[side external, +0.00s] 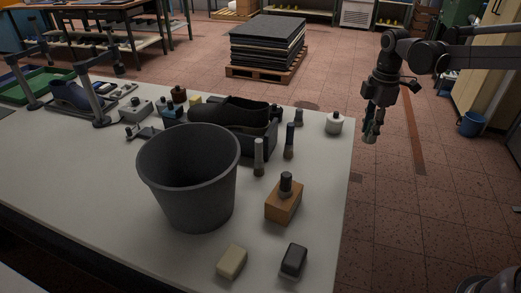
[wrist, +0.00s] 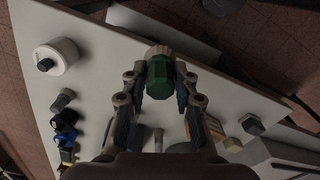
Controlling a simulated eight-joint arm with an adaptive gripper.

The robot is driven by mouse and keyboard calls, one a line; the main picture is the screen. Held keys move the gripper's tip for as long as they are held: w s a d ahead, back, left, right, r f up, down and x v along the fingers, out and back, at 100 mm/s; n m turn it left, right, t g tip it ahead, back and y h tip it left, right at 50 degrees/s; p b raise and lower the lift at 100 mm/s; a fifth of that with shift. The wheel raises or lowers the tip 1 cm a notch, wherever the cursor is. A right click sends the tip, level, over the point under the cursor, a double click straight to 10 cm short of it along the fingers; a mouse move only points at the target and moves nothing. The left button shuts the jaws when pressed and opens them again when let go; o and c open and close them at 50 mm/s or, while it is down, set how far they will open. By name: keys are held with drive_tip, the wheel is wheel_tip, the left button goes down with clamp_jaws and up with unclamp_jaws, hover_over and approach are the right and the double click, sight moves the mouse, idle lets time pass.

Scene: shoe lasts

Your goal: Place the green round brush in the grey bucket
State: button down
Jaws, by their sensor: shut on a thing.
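The green round brush (wrist: 160,76) is between my fingers in the wrist view, with a paler end just beyond the green part. My gripper (wrist: 159,84) is shut on it. In the side view my gripper (side external: 371,128) hangs in the air to the right of the table, pointing down, and the brush is hard to make out there. The grey bucket (side external: 195,195) stands upright and open on the table, well to the left of my gripper. Its inner floor is hidden from the side camera. I cannot make out the bucket in the wrist view.
The white table (side external: 325,190) also holds a wooden block with a dark knob (side external: 284,203), a white pot (side external: 334,123), upright brushes (side external: 259,157), a dark shoe (side external: 235,111), a beige block (side external: 232,262) and a dark block (side external: 294,260). These lie around the bucket.

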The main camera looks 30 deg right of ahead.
drive_tip(key=shift+s+d+r, duration=0.3)
drive_tip(key=shift+d+r, duration=0.05)
drive_tip(key=shift+d, duration=0.15)
drive_tip(key=w+a+r+n, duration=0.2)
drive_tip(key=w+a, duration=0.2)
drive_tip(key=a, duration=0.2)
drive_tip(key=w+a+r+n, duration=0.2)
drive_tip(key=w+a, duration=0.2)
drive_tip(key=a, duration=0.3)
drive_tip(key=s+a+r+n, duration=0.15)
drive_tip(key=a+n, duration=0.25)
drive_tip(key=a, duration=1)
drive_tip(key=s+a+r+n, duration=0.1)
drive_tip(key=a+r+n, duration=0.15)
drive_tip(key=a, duration=1.15)
drive_tip(key=a+f+n, duration=0.1)
drive_tip(key=f+n, duration=0.1)
drive_tip(key=f, duration=0.4)
drive_tip(key=a+f+n, duration=0.1)
drive_tip(key=f+n, duration=0.2)
drive_tip(key=f, duration=0.3)
drive_tip(key=a+f+n, duration=0.1)
drive_tip(key=f+n, duration=0.1)
drive_tip(key=f, duration=0.4)
drive_tip(key=shift+s+a+f+n, duration=0.15)
drive_tip(key=shift+s+a+n, duration=0.2)
drive_tip(key=shift+a, duration=0.05)
